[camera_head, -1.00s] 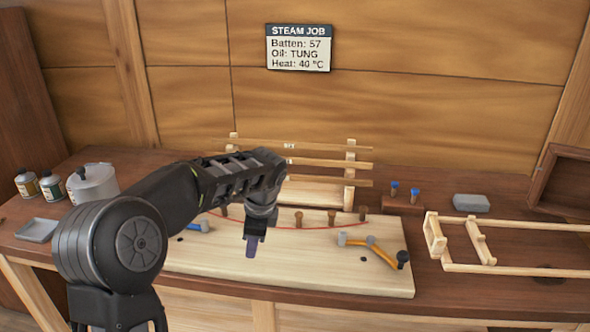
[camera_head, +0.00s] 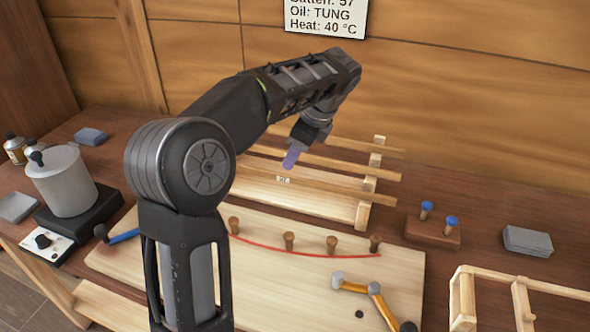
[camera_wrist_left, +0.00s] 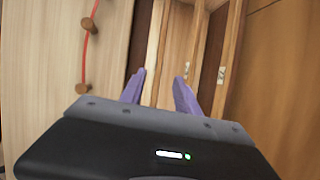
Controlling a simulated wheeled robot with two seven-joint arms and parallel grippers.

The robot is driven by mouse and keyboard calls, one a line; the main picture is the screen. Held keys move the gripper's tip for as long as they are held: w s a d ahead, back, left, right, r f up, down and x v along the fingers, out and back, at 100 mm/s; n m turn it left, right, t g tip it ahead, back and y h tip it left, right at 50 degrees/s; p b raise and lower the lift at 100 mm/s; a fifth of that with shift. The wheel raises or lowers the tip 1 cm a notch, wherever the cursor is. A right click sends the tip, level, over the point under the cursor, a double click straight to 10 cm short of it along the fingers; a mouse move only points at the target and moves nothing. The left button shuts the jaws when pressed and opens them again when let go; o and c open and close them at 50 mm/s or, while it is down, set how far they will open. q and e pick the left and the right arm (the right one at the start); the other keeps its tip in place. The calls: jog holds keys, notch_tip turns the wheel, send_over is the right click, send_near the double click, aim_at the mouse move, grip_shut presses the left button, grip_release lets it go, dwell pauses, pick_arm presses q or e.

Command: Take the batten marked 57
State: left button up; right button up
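The battens lie level, one above another, on a wooden rack at the back of the bench. They include an upper batten (camera_head: 345,144), a middle batten (camera_head: 335,162) and a lower batten (camera_head: 325,184). A small white tag (camera_head: 284,180) shows on the lower one, and another tag (camera_wrist_left: 221,75) shows in the left wrist view; I cannot read either number. My left gripper (camera_head: 292,157) hangs over the battens in front of the rack. In the left wrist view its purple fingers (camera_wrist_left: 160,80) are apart, pointing at the battens, with nothing held. My right gripper is out of view.
A wall sign (camera_head: 326,17) names Batten 57, TUNG oil, 40 °C. A pale board (camera_head: 270,275) with pegs, a red line and a hammer (camera_head: 357,288) lies in front. A pot (camera_head: 64,182) stands left; a blue-topped peg block (camera_head: 433,232) and wooden frame (camera_head: 520,290) stand right.

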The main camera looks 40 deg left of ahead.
aim_at(284, 175)
pick_arm(q)
jog(key=shift+x, duration=1.25)
jog(key=shift+s, duration=0.15)
jog(key=shift+p+x, duration=0.35)
jog(key=shift+x, duration=2.3)
jog(key=shift+d, duration=0.15)
jog(key=shift+c, duration=0.6)
grip_shut()
